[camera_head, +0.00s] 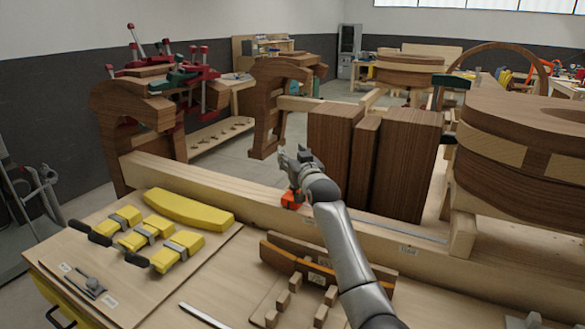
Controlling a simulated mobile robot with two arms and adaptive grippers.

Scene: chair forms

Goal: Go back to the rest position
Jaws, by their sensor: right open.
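My right arm (345,250) reaches up from the bottom right across the bench. My right gripper (293,163) is open, above the long wooden beam and in front of the dark wooden blocks. A small orange-red piece (291,200) is just below it, at the beam; whether they touch cannot be told. I see nothing held between the fingers. My left gripper is not in view.
Yellow-and-grey tools (142,236) and a yellow curved piece (188,209) lie on a board at left. A long wooden beam (215,188) crosses the bench. Dark blocks (403,170), a curved wooden form (135,105) and a round form (525,125) stand behind it.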

